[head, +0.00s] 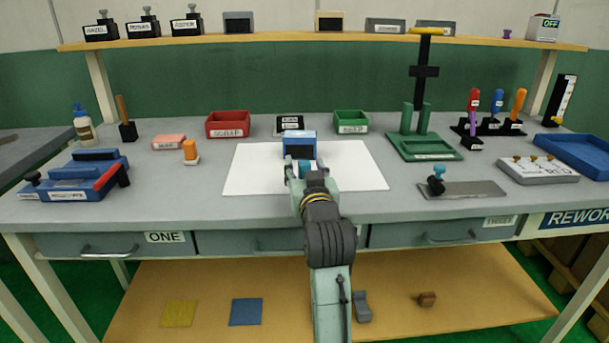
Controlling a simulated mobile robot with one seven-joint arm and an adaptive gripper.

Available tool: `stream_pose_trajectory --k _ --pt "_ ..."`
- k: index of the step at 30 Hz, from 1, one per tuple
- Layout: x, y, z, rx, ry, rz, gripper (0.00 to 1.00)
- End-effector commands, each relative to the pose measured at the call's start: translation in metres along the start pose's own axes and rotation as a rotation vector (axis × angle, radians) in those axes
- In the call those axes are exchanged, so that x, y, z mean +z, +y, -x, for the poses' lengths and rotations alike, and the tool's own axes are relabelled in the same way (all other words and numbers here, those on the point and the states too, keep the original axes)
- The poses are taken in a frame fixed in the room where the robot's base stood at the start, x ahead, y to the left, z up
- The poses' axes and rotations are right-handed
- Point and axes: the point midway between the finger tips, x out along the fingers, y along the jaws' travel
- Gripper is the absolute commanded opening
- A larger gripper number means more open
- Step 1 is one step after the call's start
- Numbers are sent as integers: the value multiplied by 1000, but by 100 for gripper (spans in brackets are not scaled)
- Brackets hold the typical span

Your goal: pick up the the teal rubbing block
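My gripper (303,169) is over the white mat (255,168) in the middle of the bench, seen from behind. It is right in front of a blue box-like thing (300,139) that stands on the mat; whether they touch I cannot tell. Small blue-teal patches show at the gripper's end, but whether they belong to the teal rubbing block, the box or the gripper is unclear. My wrist hides the fingertips and anything between them. I cannot make out the teal rubbing block for certain anywhere else.
A grey plate (470,190) and a blue tray (575,153) are right.

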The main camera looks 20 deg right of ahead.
Motion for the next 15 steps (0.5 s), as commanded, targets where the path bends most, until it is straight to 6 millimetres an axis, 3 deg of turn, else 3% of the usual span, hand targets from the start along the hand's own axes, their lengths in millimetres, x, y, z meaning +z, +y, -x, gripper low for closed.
stream_pose_trajectory --k 15 --pt "0 0 0 0 0 0 11"
